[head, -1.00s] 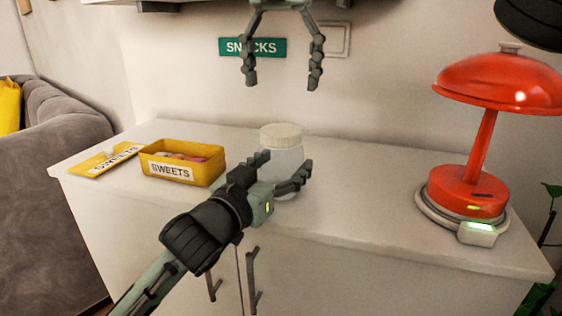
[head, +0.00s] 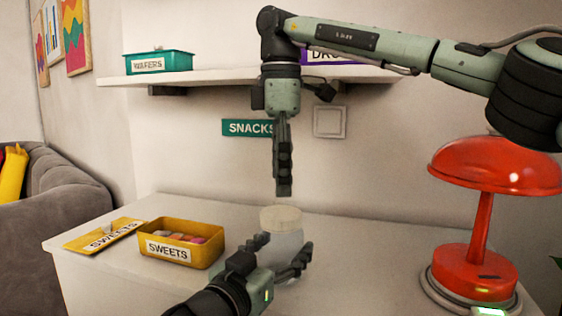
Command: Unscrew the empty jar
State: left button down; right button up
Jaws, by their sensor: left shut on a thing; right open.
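The jar (head: 284,243) stands upright on the cabinet top, clear and pale, with a cream lid (head: 280,218) on it. I see no contents through its wall. My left gripper (head: 285,250) is shut on the jar's body from the front, a finger on each side, below the lid. My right gripper (head: 284,188) hangs above the lid, pointing down, open and empty. It is seen edge-on, one finger in front of the other, and its tips are apart from the lid.
A yellow SWEETS box (head: 205,255) with sweets inside stands left of the jar, its lid (head: 90,238) beside it. A red lamp (head: 475,270) stands at the right. A shelf (head: 225,78) with a teal WAFERS box (head: 175,61) is on the wall behind my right gripper.

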aim_at(281, 212)
jog(key=shift+f, duration=2.8)
jog(key=shift+c, duration=0.4)
